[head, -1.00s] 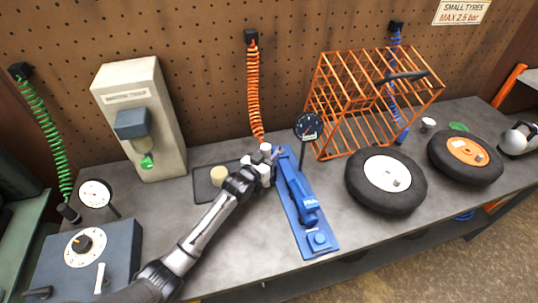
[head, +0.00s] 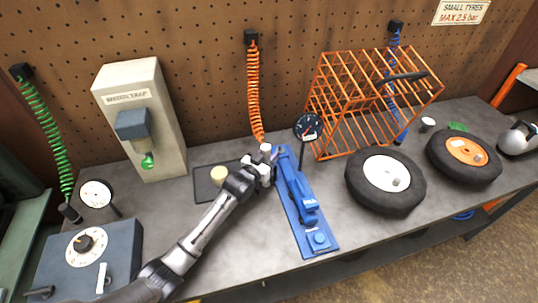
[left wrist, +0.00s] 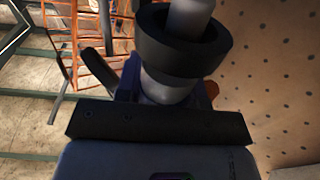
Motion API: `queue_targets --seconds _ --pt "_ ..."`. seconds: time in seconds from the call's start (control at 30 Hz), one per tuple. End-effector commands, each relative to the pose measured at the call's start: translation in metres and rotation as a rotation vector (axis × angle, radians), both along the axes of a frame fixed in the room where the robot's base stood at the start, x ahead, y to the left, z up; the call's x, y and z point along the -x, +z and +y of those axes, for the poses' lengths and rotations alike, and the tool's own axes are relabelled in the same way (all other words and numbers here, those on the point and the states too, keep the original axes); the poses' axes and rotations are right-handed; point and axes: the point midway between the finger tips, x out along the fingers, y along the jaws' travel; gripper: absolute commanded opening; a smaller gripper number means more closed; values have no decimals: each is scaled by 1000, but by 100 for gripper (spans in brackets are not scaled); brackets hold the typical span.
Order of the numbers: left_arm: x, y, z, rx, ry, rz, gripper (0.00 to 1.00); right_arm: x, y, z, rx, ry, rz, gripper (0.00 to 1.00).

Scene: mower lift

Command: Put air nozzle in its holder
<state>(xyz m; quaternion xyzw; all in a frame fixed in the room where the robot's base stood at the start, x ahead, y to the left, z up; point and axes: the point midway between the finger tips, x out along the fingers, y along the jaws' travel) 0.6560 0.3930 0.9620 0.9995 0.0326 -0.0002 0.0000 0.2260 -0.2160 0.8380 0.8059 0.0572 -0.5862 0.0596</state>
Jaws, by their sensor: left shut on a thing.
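My left gripper (head: 264,166) is shut at the back middle of the bench, at the left side of the blue foot pump's far end. In the left wrist view, a pale grey cylinder with a black collar (left wrist: 182,45), which looks like the air nozzle, is at the jaws. The orange coiled hose (head: 254,95) hangs from the pegboard and ends just behind the gripper. The jaws hide much of the held thing in the head view. I cannot tell which thing is its holder. My right gripper is not in view.
The blue pump (head: 304,205) and its gauge (head: 308,127) stand right of the gripper. A dark tray (head: 206,194) lies left. An orange cage (head: 340,105) and two wheels, one black with a white hub (head: 360,190), stand right. A grey dispenser (head: 165,115) stands back left. The front middle bench is clear.

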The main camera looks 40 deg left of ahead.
Motion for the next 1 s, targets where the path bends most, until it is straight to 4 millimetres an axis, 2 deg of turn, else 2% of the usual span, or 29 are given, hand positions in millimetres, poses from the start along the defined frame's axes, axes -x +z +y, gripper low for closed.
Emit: queue_targets --seconds 0.33,1.0 --pt "0 1 0 0 0 -1 9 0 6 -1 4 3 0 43" --pt "0 -4 0 0 0 -1 9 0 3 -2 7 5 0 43"
